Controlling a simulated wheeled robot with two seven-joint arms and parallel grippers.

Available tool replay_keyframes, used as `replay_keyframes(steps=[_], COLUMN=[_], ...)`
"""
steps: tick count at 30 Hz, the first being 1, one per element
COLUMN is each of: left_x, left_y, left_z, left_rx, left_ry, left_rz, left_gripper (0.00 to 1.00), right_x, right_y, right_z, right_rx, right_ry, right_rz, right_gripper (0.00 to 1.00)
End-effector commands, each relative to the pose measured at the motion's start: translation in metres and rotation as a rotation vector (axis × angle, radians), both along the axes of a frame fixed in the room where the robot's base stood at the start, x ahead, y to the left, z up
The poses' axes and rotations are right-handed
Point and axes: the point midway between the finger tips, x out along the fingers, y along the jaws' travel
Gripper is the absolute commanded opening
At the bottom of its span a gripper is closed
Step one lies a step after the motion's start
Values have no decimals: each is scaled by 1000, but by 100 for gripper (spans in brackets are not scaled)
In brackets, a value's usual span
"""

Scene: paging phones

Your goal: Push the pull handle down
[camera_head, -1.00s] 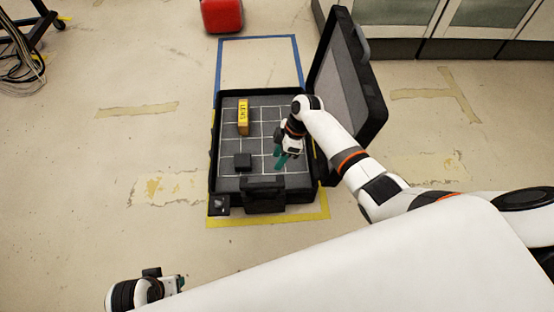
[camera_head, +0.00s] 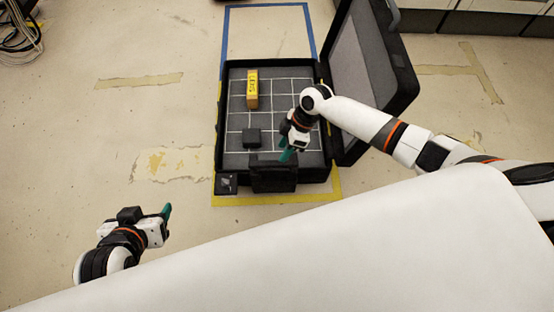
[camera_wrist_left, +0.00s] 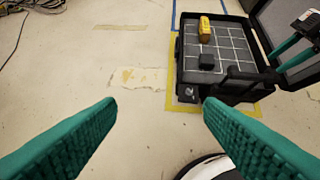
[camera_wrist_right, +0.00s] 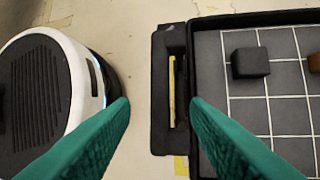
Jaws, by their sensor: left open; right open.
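The black pull handle (camera_head: 273,180) is on the front side of the open black case (camera_head: 325,176). In the right wrist view the handle (camera_wrist_right: 160,65) is a long frame with a slot, between my fingertips in the picture. My right gripper (camera_head: 289,152) is open and empty, pointing down over the front part of the case. I cannot tell whether it touches the handle. My left gripper (camera_head: 163,220) is open and empty above the floor, left of and nearer than the case. The left wrist view shows the handle (camera_wrist_left: 246,76) sticking out at the case's front.
A yellow box (camera_head: 252,90) and a small black block (camera_head: 251,138) lie on the case's gridded floor. The open lid (camera_head: 365,80) stands on the right, behind my right arm. Blue and yellow tape marks the floor around the case.

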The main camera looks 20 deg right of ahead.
Motion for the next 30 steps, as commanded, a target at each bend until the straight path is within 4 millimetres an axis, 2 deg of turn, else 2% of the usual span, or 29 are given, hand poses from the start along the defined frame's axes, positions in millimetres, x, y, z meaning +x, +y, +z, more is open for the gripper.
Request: replay_keyframes(steps=[3,10,16,26,30], left_x=[20,46,56,57,57], left_y=[-8,-19,-23,-24,-24], left_z=[10,37,51,55,55], left_rx=[-29,-78,-100,-105,-105], left_ry=[-133,-346,-442,-462,-461], left_rz=[-9,-26,-31,-32,-32], left_gripper=[62,62,62,62,62], right_x=[-1,-3,-3,-3,-3], right_y=[8,19,24,25,25], right_z=[-19,-44,-53,-55,-54], right_rx=[1,0,0,0,0], right_ry=[1,0,0,-1,-1], right_rz=[0,0,0,1,1], right_gripper=[42,42,42,42,21])
